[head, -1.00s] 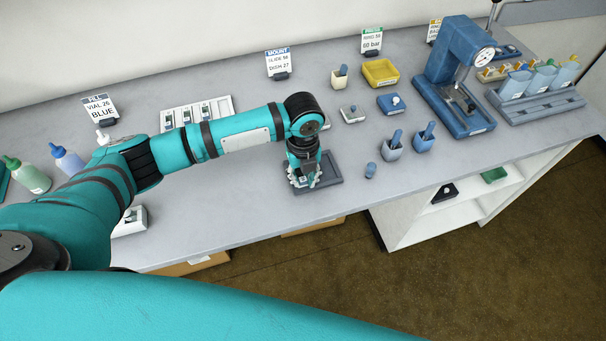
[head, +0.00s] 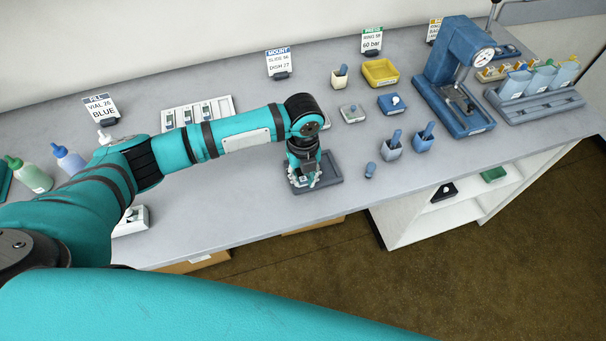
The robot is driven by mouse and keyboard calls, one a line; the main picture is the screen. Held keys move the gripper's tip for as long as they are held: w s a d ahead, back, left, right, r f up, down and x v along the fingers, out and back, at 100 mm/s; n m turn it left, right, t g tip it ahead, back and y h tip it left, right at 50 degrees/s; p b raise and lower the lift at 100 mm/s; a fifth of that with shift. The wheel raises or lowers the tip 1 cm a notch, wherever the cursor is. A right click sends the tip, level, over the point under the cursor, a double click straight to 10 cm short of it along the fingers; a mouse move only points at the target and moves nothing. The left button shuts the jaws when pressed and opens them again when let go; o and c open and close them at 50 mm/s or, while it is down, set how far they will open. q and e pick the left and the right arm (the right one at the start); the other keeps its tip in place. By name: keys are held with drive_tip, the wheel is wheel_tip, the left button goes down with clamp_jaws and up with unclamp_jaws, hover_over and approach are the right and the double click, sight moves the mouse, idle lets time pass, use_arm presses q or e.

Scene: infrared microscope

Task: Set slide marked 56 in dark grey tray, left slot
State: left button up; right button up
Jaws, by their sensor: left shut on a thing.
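The dark grey tray (head: 333,182) lies on the bench near its front edge. My left gripper (head: 304,181) points down over the left part of this tray. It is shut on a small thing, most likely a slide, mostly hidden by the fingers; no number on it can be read. I cannot tell whether that thing touches the tray. The white slide rack (head: 228,101) at the back left holds several slides with dark and green parts, partly hidden behind my left arm. My right gripper is not in view.
A blue press (head: 455,75) stands farther right. Bottles (head: 67,159) and a white box (head: 131,220) are at left. The bench's front edge is just below the tray.

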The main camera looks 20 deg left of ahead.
use_arm(q)
drive_tip(key=shift+f, duration=0.15)
drive_tip(key=o, duration=1.3)
wheel_tip(320, 180, up, 6)
drive_tip(key=p, duration=0.6)
idle(0.3)
